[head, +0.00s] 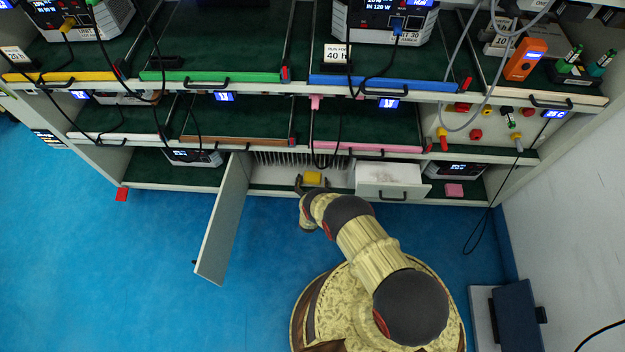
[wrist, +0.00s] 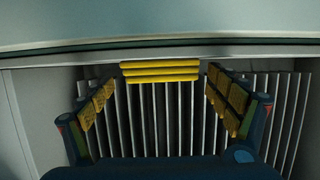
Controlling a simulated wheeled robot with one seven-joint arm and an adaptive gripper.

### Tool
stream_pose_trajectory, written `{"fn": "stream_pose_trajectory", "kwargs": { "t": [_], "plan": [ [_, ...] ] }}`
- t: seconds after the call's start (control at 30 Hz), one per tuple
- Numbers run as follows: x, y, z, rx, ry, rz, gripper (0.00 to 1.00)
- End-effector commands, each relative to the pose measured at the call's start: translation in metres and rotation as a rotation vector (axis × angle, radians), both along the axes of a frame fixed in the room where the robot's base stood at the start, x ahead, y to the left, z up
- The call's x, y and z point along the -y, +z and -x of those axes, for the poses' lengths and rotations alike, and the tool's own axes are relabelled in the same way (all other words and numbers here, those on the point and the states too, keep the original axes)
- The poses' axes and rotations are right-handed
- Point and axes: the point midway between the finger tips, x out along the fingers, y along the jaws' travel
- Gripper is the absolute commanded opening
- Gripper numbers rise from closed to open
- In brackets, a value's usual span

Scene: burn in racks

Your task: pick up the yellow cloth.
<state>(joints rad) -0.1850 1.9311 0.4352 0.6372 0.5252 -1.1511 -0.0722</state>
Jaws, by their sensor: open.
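The yellow cloth (head: 313,178) lies folded in the low open compartment of the rack, in the head view. In the wrist view the cloth (wrist: 160,71) shows as a stack of yellow layers at the far end, centred between my fingers. My gripper (wrist: 166,100) is open, with yellow pads on both fingers, and nothing is between them. In the head view my gripper (head: 312,186) reaches into the compartment at the cloth. I cannot tell whether the fingertips touch the cloth.
An open door (head: 224,220) hangs out left of the compartment. A pulled-out white drawer (head: 388,176) stands on the right. Ribbed slats (wrist: 187,120) show around the cloth. The rack shelf edge (wrist: 160,42) crosses above it. A pink block (head: 454,190) lies further right.

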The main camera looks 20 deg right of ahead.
Motion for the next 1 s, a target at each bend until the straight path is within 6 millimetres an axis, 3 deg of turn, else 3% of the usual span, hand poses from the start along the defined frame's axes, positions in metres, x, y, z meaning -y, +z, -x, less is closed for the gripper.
{"fn": "stream_pose_trajectory", "kwargs": {
  "t": [0.17, 0.9, 1.0],
  "plan": [
    [-0.0003, 0.0007, 0.0006, -0.001, 0.0, 0.0, 0.88],
    [-0.0005, 0.0004, 0.0009, -0.001, 0.001, -0.001, 0.46],
    [-0.0005, 0.0006, 0.0008, -0.001, 0.001, -0.001, 0.46]
  ]
}}
